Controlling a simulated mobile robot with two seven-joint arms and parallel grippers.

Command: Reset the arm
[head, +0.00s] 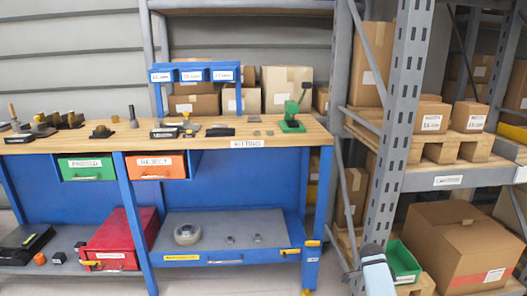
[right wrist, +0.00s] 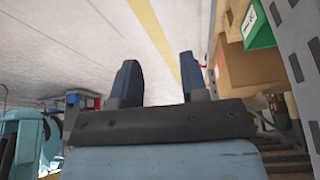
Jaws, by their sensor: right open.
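My right gripper shows in the right wrist view (right wrist: 158,62) with its two dark blue fingers apart and nothing between them. Pale floor with a yellow line lies beyond the fingers. In the head view, a light-blue and dark part of my arm (head: 377,272) shows at the bottom edge, right of the workbench and in front of the rack. Its fingers cannot be made out there. My left gripper is not in view.
A blue workbench (head: 230,190) with a wooden top carries small tools and a green press (head: 292,122). A grey rack (head: 393,130) stands to the right. A green bin (head: 403,262) and large carton (head: 455,248) sit low on the right, near my arm.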

